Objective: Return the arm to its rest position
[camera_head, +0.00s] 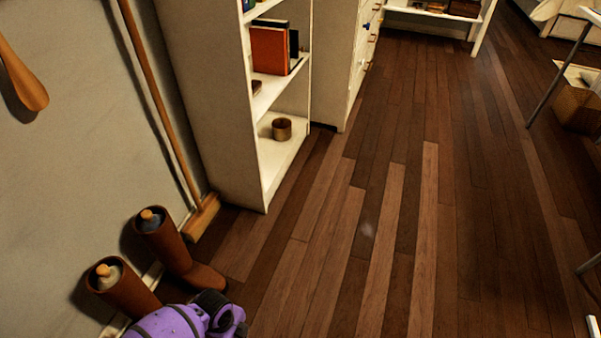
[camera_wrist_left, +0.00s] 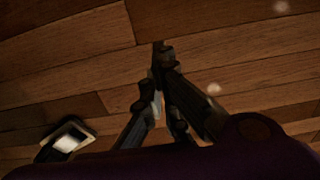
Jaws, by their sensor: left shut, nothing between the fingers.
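My left gripper (camera_wrist_left: 160,62) shows in the left wrist view. Its dark fingers come together at the tips, shut and empty, with wooden floor behind them. In the head view a purple part of my own arm shows at the bottom edge, left of the middle; no gripper fingers are clear there. My right gripper is in neither view.
Brown boots (camera_head: 172,248) stand by the wall beside a broom (camera_head: 203,217). A white shelf unit (camera_head: 215,100) holds books (camera_head: 269,50) and a small round container (camera_head: 281,129). The wooden floor (camera_head: 400,220) is clear in the middle. A box (camera_head: 577,108) and thin legs stand at right.

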